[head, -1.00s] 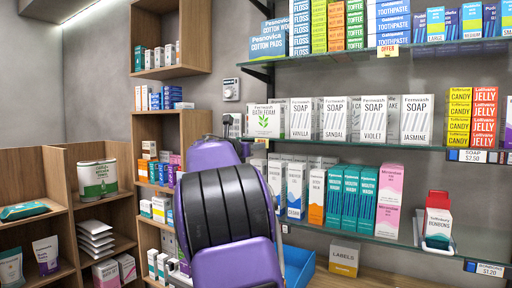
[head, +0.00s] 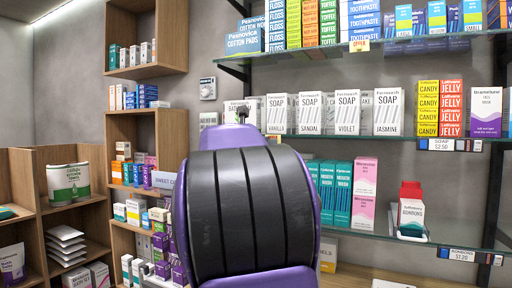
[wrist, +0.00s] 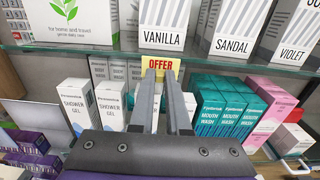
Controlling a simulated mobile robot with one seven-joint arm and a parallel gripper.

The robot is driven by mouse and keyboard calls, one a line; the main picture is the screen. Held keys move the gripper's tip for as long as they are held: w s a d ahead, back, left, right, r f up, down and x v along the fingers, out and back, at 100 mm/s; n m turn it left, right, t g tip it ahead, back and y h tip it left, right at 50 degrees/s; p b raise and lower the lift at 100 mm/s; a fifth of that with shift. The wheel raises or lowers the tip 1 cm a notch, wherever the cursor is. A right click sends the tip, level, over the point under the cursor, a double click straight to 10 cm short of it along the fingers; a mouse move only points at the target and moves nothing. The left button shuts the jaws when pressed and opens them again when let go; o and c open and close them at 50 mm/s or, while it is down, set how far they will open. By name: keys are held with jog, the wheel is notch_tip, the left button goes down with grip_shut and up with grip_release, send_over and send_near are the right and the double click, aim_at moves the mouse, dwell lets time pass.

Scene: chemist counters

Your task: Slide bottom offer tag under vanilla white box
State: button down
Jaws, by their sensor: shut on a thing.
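The yellow offer tag (wrist: 157,65) with red letters is between my gripper's fingertips (wrist: 168,76) in the wrist view. My gripper is shut on it. The tag is at the front edge of the glass shelf, just below and in front of the white vanilla soap box (wrist: 163,22). I cannot tell whether the tag touches the shelf or box.
A sandal box (wrist: 236,28) stands right of the vanilla box, and a green-leaf box (wrist: 72,20) stands left. Shower gel (wrist: 110,105) and teal mouthwash boxes (wrist: 222,108) fill the shelf below. Another offer tag (head: 360,45) hangs on the top shelf.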

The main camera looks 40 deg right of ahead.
jog(key=c, duration=0.9)
grip_release()
jog(key=shift+a, duration=0.15)
